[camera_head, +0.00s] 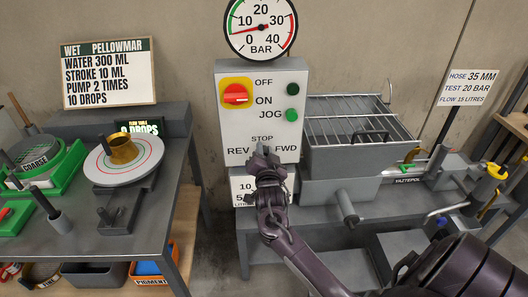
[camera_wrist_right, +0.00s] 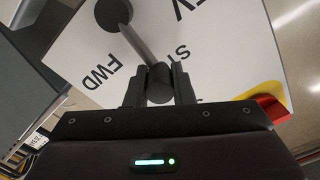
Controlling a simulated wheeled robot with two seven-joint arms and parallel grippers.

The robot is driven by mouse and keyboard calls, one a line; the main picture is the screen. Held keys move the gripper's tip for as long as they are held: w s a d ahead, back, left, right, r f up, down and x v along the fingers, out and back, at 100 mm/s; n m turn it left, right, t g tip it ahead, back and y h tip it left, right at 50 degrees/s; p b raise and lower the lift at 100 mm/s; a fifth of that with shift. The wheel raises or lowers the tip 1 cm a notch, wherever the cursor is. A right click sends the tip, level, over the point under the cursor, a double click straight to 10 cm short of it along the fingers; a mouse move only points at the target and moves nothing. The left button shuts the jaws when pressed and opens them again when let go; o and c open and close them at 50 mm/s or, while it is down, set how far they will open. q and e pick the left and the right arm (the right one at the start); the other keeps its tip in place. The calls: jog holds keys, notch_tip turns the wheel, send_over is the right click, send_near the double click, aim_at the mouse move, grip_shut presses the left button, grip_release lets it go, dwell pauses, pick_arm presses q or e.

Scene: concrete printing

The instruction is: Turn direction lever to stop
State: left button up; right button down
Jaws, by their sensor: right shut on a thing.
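The direction lever (camera_wrist_right: 137,45) is a grey rod on a dark round hub (camera_wrist_right: 113,12), with a dark knob (camera_wrist_right: 160,83) at its end. In the right wrist view the rod lies between the FWD lettering (camera_wrist_right: 100,78) and the partly covered STOP lettering (camera_wrist_right: 180,52). My right gripper (camera_wrist_right: 159,80) is shut on the knob. In the head view, my right gripper (camera_head: 264,163) is in front of the white control box (camera_head: 230,120), just below STOP and between REV and FWD, and it hides the lever. My left gripper is out of view.
A red rotary switch on yellow (camera_head: 236,94) and green buttons (camera_head: 292,102) sit above on the box. A pressure gauge (camera_head: 261,27) is on top. A grated hopper (camera_head: 355,150) stands close at the right, a table with a round plate (camera_head: 100,172) at the left.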

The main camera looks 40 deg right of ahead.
jog(key=shift+a+f, duration=0.1)
jog(key=c, duration=1.3)
grip_release()
jog(key=shift+o, duration=0.2)
jog(key=b+v, duration=0.2)
jog(key=v, duration=0.5)
jog(key=shift+s+a, duration=0.2)
jog(key=shift+s, duration=0.15)
